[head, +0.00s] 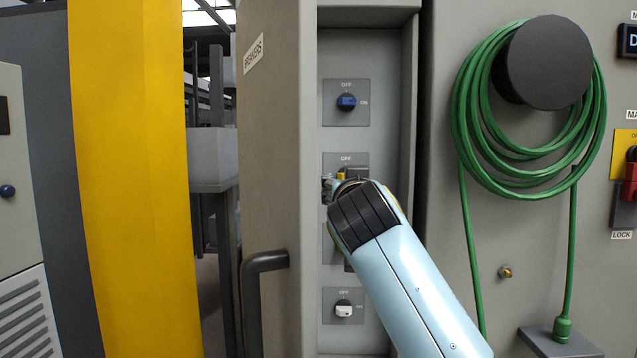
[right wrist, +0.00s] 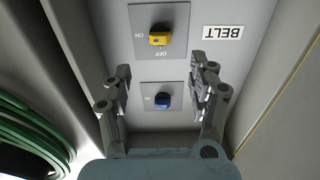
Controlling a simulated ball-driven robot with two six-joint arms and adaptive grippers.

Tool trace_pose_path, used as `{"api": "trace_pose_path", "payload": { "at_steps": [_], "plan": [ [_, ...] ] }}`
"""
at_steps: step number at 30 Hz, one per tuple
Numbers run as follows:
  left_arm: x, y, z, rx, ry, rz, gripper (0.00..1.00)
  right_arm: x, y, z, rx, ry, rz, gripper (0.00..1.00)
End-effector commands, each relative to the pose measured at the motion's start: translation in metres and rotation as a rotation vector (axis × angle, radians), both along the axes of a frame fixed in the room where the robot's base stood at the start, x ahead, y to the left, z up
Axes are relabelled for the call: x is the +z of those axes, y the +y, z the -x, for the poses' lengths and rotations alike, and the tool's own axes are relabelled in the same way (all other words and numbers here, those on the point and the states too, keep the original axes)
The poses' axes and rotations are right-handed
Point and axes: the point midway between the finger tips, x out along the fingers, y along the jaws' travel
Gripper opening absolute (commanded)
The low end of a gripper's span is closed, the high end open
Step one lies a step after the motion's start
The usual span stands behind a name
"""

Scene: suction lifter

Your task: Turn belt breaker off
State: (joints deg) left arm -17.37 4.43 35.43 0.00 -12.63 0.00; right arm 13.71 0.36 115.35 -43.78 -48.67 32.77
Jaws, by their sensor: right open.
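The belt breaker is a yellow rotary knob (right wrist: 160,39) on a grey plate, beside an upside-down BELT label (right wrist: 222,32) in the right wrist view. Its handle lies roughly level, toward the ON mark, with OFF printed below it in that view. In the head view only a bit of the yellow knob (head: 341,176) shows past my right gripper (head: 335,186). In the right wrist view my right gripper (right wrist: 161,68) is open and empty. Its fingers are spread in front of the panel, with the yellow knob beyond the tips. My left gripper is not in view.
A blue knob (head: 346,102) sits above the belt breaker and a white knob (head: 344,309) lower down. The open BREAKERS door (head: 277,170) stands left of the recess. A green hose (head: 470,110) hangs at right. A yellow post (head: 135,180) stands at left.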

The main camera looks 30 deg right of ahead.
Motion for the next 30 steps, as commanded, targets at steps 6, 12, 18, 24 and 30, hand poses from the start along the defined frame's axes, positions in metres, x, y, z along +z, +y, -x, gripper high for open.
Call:
{"api": "trace_pose_path", "payload": {
  "at_steps": [6,12,18,24,30],
  "plan": [
    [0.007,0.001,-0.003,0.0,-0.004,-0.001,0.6,0.006,-0.015,-0.022,-0.005,-0.007,0.004,0.6],
    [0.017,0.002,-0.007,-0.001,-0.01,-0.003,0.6,0.006,-0.036,-0.057,-0.004,-0.005,0.003,0.6],
    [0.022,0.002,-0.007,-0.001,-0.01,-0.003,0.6,0.005,-0.051,-0.082,-0.002,-0.006,0.002,0.6],
    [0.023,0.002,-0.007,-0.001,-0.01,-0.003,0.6,0.003,-0.056,-0.09,-0.001,-0.006,0.0,0.6],
    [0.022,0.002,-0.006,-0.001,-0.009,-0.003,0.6,0.003,-0.056,-0.09,-0.001,-0.006,0.0,0.6]
  ]
}}
